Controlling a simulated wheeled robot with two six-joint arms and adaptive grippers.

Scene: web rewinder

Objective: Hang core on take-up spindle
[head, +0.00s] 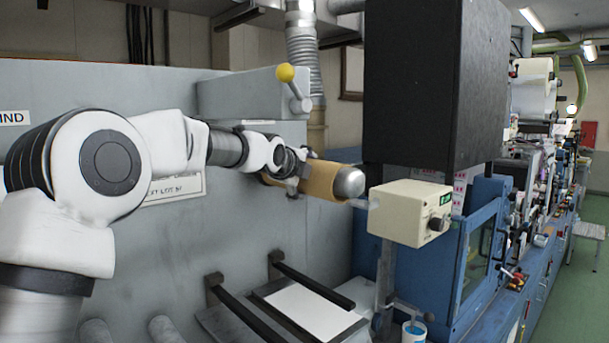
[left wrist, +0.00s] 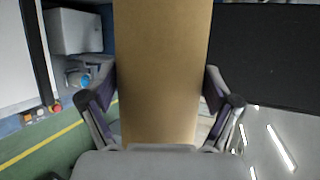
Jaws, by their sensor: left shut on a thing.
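The brown cardboard core (head: 322,180) lies roughly level in front of the grey machine panel. The take-up spindle's rounded silver tip (head: 349,183) sticks out of the core's right end, so the core appears to be around the spindle. How far along the spindle it sits is hidden. My left gripper (head: 285,178) is shut on the core near its left end. In the left wrist view the core (left wrist: 162,75) runs between the two fingers (left wrist: 162,110), one on each side. My right gripper is not in view.
A cream control box (head: 408,212) stands close to the right of the spindle tip. A yellow-knobbed lever (head: 285,73) is above the core. A black panel (head: 435,85) hangs at upper right. Black rails (head: 312,280) and a pale plate lie below, with open space between.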

